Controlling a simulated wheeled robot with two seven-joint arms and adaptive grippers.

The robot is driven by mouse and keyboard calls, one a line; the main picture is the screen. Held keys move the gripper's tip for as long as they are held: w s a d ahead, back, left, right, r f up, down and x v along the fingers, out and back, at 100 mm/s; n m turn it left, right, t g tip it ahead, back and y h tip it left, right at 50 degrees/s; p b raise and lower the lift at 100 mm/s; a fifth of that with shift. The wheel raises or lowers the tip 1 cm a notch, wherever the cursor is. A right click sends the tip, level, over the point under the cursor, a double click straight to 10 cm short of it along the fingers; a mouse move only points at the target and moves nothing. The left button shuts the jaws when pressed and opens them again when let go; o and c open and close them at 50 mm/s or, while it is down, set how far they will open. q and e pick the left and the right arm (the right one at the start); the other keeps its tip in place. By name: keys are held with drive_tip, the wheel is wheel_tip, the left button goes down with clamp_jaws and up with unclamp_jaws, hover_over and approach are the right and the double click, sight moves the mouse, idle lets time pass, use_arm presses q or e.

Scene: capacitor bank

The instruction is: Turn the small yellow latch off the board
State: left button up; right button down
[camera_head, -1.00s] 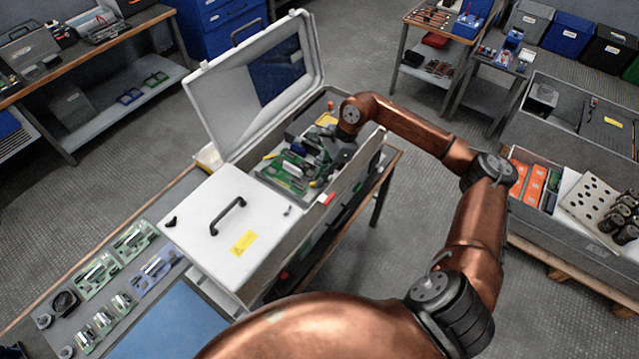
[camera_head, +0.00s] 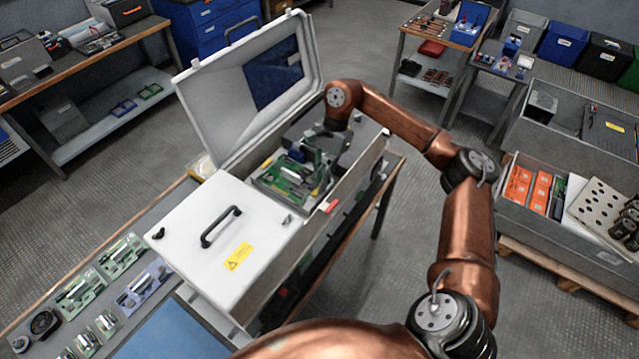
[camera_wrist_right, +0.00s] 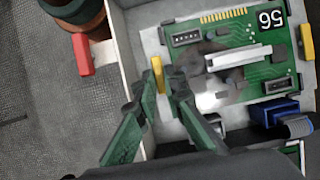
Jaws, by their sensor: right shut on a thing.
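The small yellow latch (camera_wrist_right: 158,76) stands at the edge of the green board (camera_wrist_right: 236,66) in the right wrist view. My right gripper (camera_wrist_right: 158,92) has its green fingers shut on the latch, at the side of the board. The latch's lower part is hidden between the fingertips. In the head view the same gripper (camera_head: 318,160) reaches down into the open case over the green board (camera_head: 282,180), and the latch is too small to make out surely. My left gripper is not in view.
The case's raised lid (camera_head: 215,95) stands behind it on the left, and a white cover with a black handle (camera_head: 221,226) is in front. The case wall (camera_wrist_right: 128,45) runs close to the gripper. A red latch (camera_wrist_right: 82,55) sits outside that wall.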

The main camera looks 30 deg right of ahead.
idle(0.4)
drive_tip(key=c, duration=2)
unclamp_jaws()
drive_tip(key=v, duration=1.2)
drive_tip(key=shift+d, duration=0.1)
